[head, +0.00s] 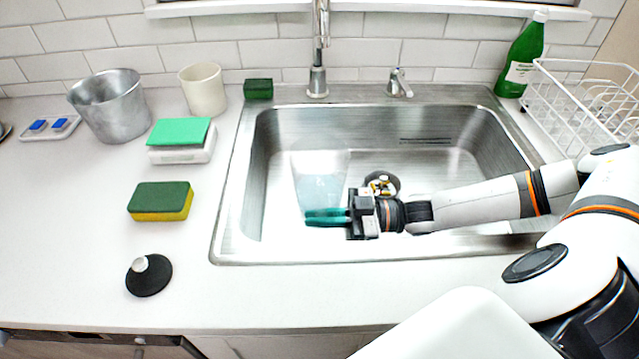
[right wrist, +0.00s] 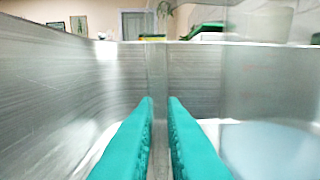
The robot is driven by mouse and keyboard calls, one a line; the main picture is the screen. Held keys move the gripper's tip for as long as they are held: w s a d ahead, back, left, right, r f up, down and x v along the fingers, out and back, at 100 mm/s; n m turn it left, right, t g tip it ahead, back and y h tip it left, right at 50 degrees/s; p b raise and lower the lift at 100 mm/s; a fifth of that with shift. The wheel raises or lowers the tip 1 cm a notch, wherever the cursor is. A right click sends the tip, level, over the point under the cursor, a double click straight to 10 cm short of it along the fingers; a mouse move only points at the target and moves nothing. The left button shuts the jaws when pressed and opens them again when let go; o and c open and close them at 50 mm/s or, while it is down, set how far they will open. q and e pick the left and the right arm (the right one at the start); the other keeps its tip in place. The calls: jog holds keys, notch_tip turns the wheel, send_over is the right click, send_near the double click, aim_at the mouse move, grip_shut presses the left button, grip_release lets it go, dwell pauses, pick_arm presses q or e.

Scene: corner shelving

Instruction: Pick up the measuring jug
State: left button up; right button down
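The measuring jug (head: 320,165) is a clear, faintly bluish vessel standing in the left part of the steel sink in the head view. Its see-through wall and bluish lower part (right wrist: 272,148) fill the right side of the right wrist view. My right gripper (head: 308,217) reaches into the sink from the right, its teal fingers pointing left at the jug's near side. My left gripper is not in view.
A faucet (head: 319,50) stands behind. A dish rack (head: 580,105) and green bottle (head: 522,58) are at right. A sponge (head: 160,201) and black plug (head: 148,277) lie on the left counter.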

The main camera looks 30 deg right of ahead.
aim_at(321, 195)
jog(key=shift+r, duration=0.1)
dwell(0.5)
jog(key=shift+r+p, duration=0.45)
jog(key=shift+r, duration=4.45)
jog(key=shift+r, duration=0.1)
